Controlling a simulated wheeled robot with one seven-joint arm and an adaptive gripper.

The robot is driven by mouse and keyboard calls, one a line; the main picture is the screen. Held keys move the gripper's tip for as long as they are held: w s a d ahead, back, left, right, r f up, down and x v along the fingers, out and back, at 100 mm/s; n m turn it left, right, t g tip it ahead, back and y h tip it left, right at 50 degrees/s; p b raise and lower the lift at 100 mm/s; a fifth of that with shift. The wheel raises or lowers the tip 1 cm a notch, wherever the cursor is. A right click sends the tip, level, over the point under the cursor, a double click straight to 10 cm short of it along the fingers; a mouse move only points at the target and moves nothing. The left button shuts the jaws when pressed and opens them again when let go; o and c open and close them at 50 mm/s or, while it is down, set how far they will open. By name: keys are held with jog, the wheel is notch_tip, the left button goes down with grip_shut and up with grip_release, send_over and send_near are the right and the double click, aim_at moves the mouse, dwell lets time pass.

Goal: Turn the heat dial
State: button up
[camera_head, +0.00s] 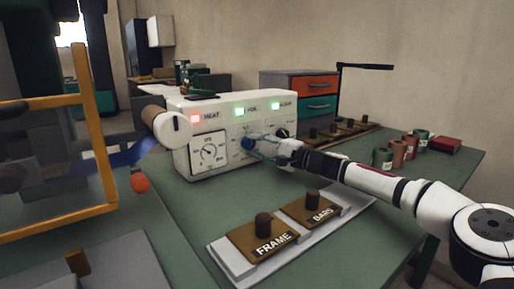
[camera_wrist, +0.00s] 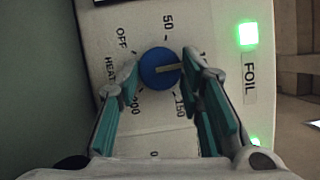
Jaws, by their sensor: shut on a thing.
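The heat dial (camera_wrist: 160,70) is a round blue knob on the white machine's front, with a printed scale around it. OFF, 50, 150 and a partly covered 200 show in the wrist view. A pale pointer line on the knob points to picture right, toward a part of the scale behind a finger. My gripper (camera_wrist: 161,66) is shut on the knob, one finger on each side. In the head view my gripper (camera_head: 268,145) reaches the blue knob (camera_head: 247,143) from the right and partly covers the scale.
The white machine (camera_head: 203,165) has a red HEAT light (camera_head: 195,119) and green lights, with a gauge (camera_head: 209,153) at left. FRAME (camera_head: 263,243) and BARS (camera_head: 311,209) knobbed blocks lie in front. An orange frame (camera_head: 98,130) stands left. Spools (camera_head: 382,158) stand right.

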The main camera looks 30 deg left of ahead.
dwell(0.3)
jog(key=o, duration=1.2)
jog(key=shift+c, duration=0.2)
